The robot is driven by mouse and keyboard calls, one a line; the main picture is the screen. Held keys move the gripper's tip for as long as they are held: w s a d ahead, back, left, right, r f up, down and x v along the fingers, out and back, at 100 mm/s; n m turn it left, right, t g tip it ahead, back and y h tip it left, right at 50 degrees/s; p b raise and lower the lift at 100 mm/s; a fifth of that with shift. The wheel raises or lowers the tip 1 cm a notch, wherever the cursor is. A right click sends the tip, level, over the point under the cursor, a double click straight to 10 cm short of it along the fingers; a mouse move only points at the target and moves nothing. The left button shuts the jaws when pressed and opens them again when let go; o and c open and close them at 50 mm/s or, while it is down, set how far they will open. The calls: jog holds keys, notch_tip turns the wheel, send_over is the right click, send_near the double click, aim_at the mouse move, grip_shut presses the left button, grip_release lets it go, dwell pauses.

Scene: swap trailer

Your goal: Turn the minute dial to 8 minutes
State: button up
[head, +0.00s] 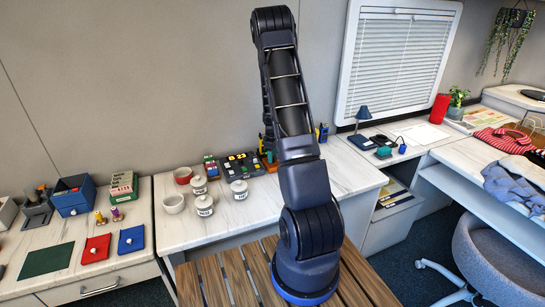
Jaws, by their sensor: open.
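I cannot make out a minute dial for certain at this size. A dark panel (238,177) with small coloured parts lies toward the back of the middle white counter, left of my arm; I cannot tell whether a dial is on it. My arm stands upright in the middle of the head view and bends at the top edge. My gripper does not show; it is hidden behind the arm or outside the picture.
A wooden slatted surface (232,279) is in front. A blue box (73,196) stands on the left counter. A grey chair (490,262) is at right.

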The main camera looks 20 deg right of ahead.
jog(key=shift+f, duration=0.25)
jog(key=c, duration=1)
